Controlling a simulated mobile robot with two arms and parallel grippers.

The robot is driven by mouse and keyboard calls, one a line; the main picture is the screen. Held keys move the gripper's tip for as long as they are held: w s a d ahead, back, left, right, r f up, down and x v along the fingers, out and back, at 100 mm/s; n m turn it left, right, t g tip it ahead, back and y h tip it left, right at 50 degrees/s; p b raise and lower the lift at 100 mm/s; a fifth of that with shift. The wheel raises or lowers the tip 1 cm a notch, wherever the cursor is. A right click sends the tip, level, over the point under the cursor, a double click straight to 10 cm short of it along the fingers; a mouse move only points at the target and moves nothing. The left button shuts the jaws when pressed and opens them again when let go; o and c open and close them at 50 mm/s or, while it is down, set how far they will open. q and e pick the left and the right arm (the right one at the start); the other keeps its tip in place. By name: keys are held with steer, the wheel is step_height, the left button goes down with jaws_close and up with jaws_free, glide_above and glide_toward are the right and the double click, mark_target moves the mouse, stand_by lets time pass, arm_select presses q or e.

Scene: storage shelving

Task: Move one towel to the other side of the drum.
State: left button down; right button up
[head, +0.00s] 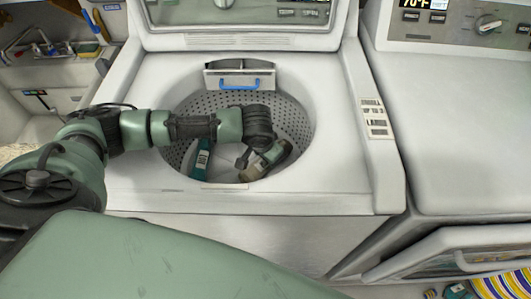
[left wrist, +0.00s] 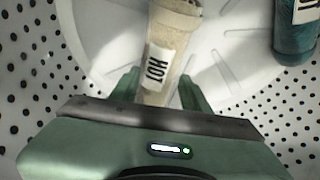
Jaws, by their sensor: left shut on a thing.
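My left arm reaches from the left into the open washer drum (head: 303,122). My left gripper (head: 254,161) is low inside the drum, toward its near right side. It is shut on a beige rolled towel (left wrist: 172,22) with a white label reading "HOT", which lies between its fingers in the left wrist view. In the head view this towel is partly hidden by the gripper. A teal rolled towel (head: 202,158) with a white label lies in the left part of the drum. It also shows in the left wrist view (left wrist: 292,42). My right gripper is not in view.
A dispenser drawer with a blue handle (head: 238,84) sits at the drum's back rim. A second machine (head: 460,120) stands at right, with its front door (head: 460,250) open below. A striped cloth (head: 505,284) lies at bottom right. A sink (head: 45,100) is at left.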

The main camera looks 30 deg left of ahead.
arm_select(q)
steer(key=c, duration=0.7)
jaws_free()
steer(key=shift+w+r, duration=0.1)
steer(key=shift+r, duration=0.45)
steer(key=p+v, duration=0.1)
steer(key=v, duration=1.1)
steer(key=shift+r, duration=0.15)
